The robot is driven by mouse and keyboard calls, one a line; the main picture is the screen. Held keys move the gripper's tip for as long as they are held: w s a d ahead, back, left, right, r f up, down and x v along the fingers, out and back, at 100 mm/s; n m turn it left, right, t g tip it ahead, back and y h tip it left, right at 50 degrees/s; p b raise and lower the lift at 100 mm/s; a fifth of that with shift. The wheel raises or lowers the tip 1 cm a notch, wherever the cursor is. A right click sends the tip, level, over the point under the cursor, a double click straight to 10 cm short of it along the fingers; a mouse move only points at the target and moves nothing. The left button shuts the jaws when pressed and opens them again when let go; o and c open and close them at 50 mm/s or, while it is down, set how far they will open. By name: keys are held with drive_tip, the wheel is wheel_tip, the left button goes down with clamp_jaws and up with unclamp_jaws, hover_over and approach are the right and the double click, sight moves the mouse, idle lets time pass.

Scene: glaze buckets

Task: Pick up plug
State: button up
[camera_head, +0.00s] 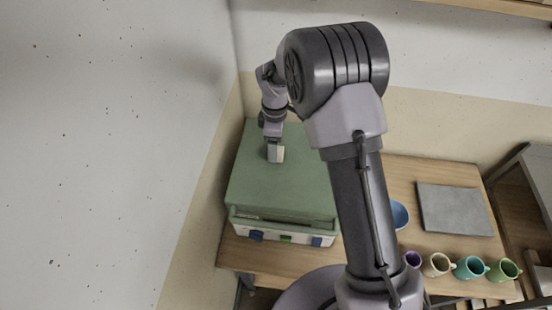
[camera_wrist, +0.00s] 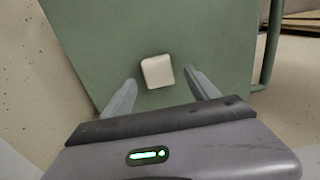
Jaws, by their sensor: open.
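A small off-white block, which I take to be the plug (camera_wrist: 157,71), rests on the flat top of a green box (camera_wrist: 100,40). In the head view the plug (camera_head: 277,154) shows on the green box (camera_head: 250,185), just below my gripper (camera_head: 272,141). In the wrist view my gripper (camera_wrist: 161,80) is open, with one grey finger on each side and the plug between and slightly beyond the tips. I see gaps on both sides of the plug. My arm hides part of the box's right side in the head view.
The box has a pale front strip (camera_head: 270,236) with blue and green parts. On the wooden table (camera_head: 408,170) are a blue bowl (camera_head: 399,214), a grey slab (camera_head: 455,209) and several mugs (camera_head: 469,267). A wall (camera_head: 120,130) stands close on the left. The box top around the plug is clear.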

drive_tip(key=f, duration=0.3)
drive_tip(key=shift+w+d+f, duration=0.15)
drive_tip(key=shift+w+f, duration=0.05)
drive_tip(key=shift+s+r, duration=0.1)
drive_tip(key=shift+s, duration=0.05)
drive_tip(key=shift+c, duration=0.4)
clamp_jaws()
wheel_tip(320, 180, up, 10)
drive_tip(key=shift+r+p, duration=0.15)
drive_tip(key=shift+p, duration=0.2)
wheel_tip(320, 180, up, 8)
drive_tip(key=p, duration=0.7)
drive_tip(key=shift+r, duration=0.15)
